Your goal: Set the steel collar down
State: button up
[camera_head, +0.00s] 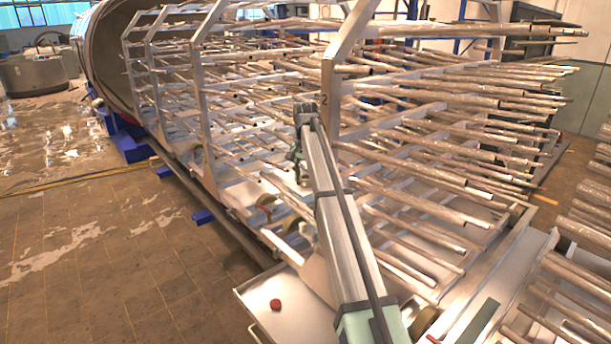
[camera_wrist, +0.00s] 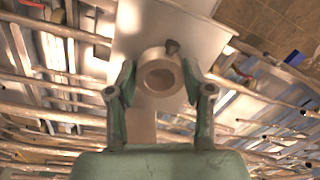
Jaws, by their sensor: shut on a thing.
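The steel collar, a pale ring with a round hole (camera_wrist: 160,55), shows in the wrist view with its open end facing the camera. My gripper (camera_wrist: 159,72) has its two green fingers closed on the left and right sides of the collar. A pale flat surface (camera_wrist: 180,30) lies behind the collar; I cannot tell whether the collar touches it. In the head view my arm reaches up into the rack, and my gripper (camera_head: 298,160) is small and partly hidden by the arm; I cannot make out the collar there.
A metal rack (camera_head: 205,110) with many long tubes surrounds my arm, leading to a round chamber opening (camera_head: 105,45) at the back left. A pale tray (camera_head: 300,325) with a small red object (camera_head: 275,305) stands in front. Open floor (camera_head: 80,240) lies at left.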

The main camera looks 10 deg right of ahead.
jog(key=shift+f, duration=0.1)
jog(key=o, duration=1.3)
jog(key=shift+o, duration=0.2)
notch_tip(320, 180, up, 12)
jog(key=b, duration=0.2)
jog(key=shift+b, duration=0.35)
